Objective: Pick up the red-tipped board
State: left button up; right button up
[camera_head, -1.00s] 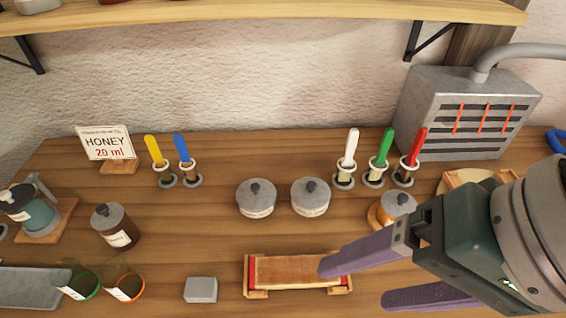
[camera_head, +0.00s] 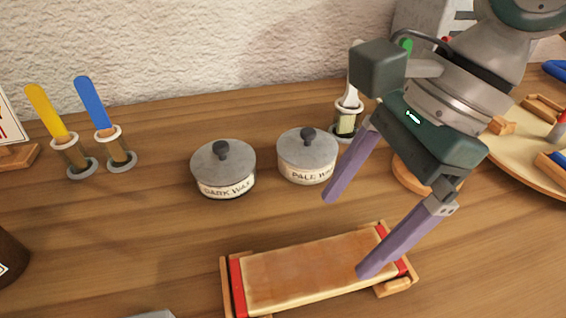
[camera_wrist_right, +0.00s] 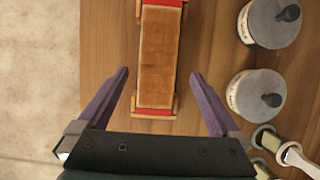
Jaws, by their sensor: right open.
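The red-tipped board (camera_head: 312,268) is a flat brown board with a red band at each end. It lies on wooden end rests on the table, at the bottom middle of the head view. My right gripper (camera_head: 345,237) is open and empty above the board's right end; one finger overlaps that end in the picture. My left gripper is not in view.
Two lidded wax pots, dark wax (camera_head: 224,170) and pale wax (camera_head: 307,157), stand behind the board. Yellow (camera_head: 46,112) and blue (camera_head: 95,104) handled tools stand in holders at left. A round wooden tray (camera_head: 520,160) is at right. The table left of the board is mostly clear.

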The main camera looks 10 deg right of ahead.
aim_at(318, 266)
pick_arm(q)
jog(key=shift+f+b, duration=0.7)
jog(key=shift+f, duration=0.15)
pick_arm(e)
jog(key=x, duration=0.7)
jog(key=shift+s+f, duration=0.2)
jog(key=c, duration=1.3)
jog(key=shift+r, duration=0.15)
